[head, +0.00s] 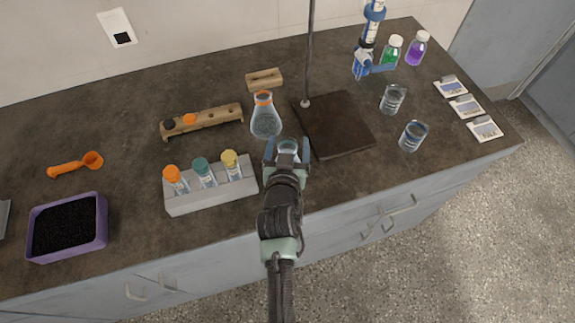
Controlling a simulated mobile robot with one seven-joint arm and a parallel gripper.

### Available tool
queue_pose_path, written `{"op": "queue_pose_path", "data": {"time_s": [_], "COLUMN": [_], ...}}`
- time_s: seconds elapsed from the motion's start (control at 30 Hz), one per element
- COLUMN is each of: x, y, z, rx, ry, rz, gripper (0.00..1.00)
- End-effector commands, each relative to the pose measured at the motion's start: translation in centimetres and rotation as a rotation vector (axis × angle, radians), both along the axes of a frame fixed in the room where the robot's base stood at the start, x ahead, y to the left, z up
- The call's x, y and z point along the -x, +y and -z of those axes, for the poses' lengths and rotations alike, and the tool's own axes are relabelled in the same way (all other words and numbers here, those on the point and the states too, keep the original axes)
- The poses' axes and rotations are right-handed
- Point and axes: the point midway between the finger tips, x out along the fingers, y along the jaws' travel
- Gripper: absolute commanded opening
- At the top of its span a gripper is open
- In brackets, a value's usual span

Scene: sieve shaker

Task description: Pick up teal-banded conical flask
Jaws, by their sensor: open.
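A clear glass vessel (288,146) stands near the counter's front edge, left of the dark square base. Only its upper part shows between my fingers, with a pale teal tint; its lower part is hidden by my gripper, so its band and shape are not clear. My gripper (287,152) is open, with one blue finger on each side of this vessel; I cannot tell if they touch it. A conical flask with an orange band at its neck (265,118) stands just behind and to the left.
A dark square stand base (345,138) with a thin upright rod (310,50) is close on the right. A grey rack (212,193) with capped vials is close on the left. A wooden rack (222,116) lies behind it. Two beakers (412,136) (392,98) stand farther right.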

Motion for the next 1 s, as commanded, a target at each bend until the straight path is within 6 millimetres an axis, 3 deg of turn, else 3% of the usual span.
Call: {"op": "queue_pose_path", "data": {"time_s": [0.13,0.57,1.0], "x": [0.02,0.04,0.04], "y": [-0.02,-0.01,-0.01], "z": [-0.02,-0.01,-0.03], "rx": [0.0,0.0,0.0], "ry": [0.0,0.0,0.0], "rz": [0.0,0.0,0.0], "gripper": [0.79,0.01,0.0]}}
